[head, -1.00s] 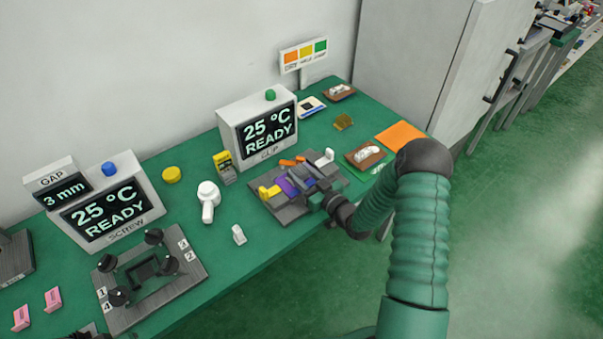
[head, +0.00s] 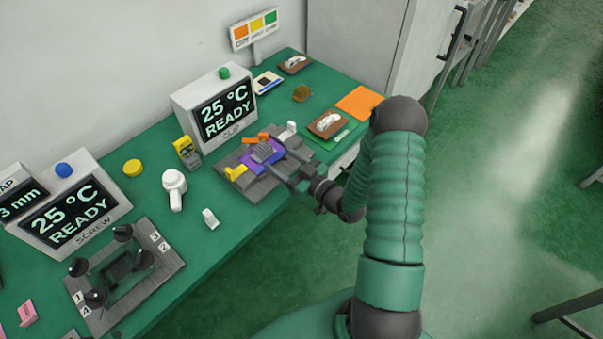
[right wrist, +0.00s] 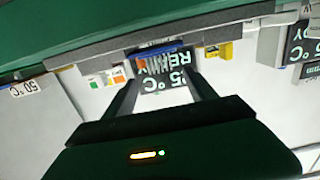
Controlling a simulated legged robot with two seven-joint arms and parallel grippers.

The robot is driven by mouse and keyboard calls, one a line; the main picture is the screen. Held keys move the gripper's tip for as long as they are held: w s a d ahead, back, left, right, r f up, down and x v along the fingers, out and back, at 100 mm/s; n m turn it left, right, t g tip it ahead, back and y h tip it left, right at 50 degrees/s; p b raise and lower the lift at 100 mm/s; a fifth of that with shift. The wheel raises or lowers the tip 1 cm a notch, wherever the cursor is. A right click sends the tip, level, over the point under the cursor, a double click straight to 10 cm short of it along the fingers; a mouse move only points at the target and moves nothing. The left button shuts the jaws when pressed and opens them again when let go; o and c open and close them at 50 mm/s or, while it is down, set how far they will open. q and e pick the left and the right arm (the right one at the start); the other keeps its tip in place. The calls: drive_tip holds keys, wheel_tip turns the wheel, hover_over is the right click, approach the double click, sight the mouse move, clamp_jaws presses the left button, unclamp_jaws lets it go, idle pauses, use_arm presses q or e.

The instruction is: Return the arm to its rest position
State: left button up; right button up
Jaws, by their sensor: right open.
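The clip fixture is a grey plate (head: 232,160) on the green bench. It carries a purple part (head: 250,163) with a grey finned block (head: 264,151), a yellow lever (head: 236,173), orange pieces (head: 256,138) and a white upright piece (head: 291,128). My right gripper (head: 287,168) is open at the fixture's front right side; whether it touches anything is unclear. In the right wrist view, the two fingers (right wrist: 161,88) are apart, with the finned block (right wrist: 163,62) and blue-purple part beyond them. Nothing is seen held. My left gripper is out of view.
The CLIP display (head: 218,105) stands behind the fixture, and the SCREW display (head: 68,212) is left. A screw fixture (head: 150,258), white lever tool (head: 174,188) and yellow cap (head: 132,168) sit left. An orange mat (head: 358,102) lies right. The floor in front is clear.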

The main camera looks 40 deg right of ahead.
drive_tip(key=s, duration=1)
drive_tip(key=w+g, duration=0.1)
drive_tip(key=w+n+g, duration=0.1)
drive_tip(key=w, duration=0.1)
drive_tip(key=w+a+f+g+p, duration=0.1)
drive_tip(key=g, duration=0.1)
drive_tip(key=shift+w+a+n, duration=0.1)
drive_tip(key=shift+w+n, duration=0.25)
drive_tip(key=shift+n, duration=0.05)
drive_tip(key=shift+w+a+r+g+h+p, duration=0.1)
drive_tip(key=shift+w+a+g+h+p, duration=0.2)
drive_tip(key=shift+g, duration=0.3)
drive_tip(key=shift+w+a+g+h+p, duration=0.1)
drive_tip(key=shift+w+a+g, duration=0.1)
drive_tip(key=shift+a+g, duration=0.3)
drive_tip(key=shift+s+a+r+g+h+p, duration=0.15)
drive_tip(key=shift+a+r+g+h, duration=0.15)
drive_tip(key=shift+a+g, duration=0.25)
drive_tip(key=shift+s+a+r+g+h+p, duration=0.2)
drive_tip(key=shift+a+r+g, duration=0.1)
drive_tip(key=shift+a+g, duration=0.25)
drive_tip(key=s+a+r+m+g+p, duration=0.1)
drive_tip(key=s+a+r+g, duration=0.4)
drive_tip(key=s+a, duration=0.6)
drive_tip(key=shift+s+a+r+m+g+y, duration=0.25)
drive_tip(key=shift+a+m+g, duration=0.5)
drive_tip(key=shift+a, duration=0.45)
drive_tip(key=shift+w+d, duration=0.1)
drive_tip(key=shift+d, duration=0.15)
drive_tip(key=shift+a, duration=0.15)
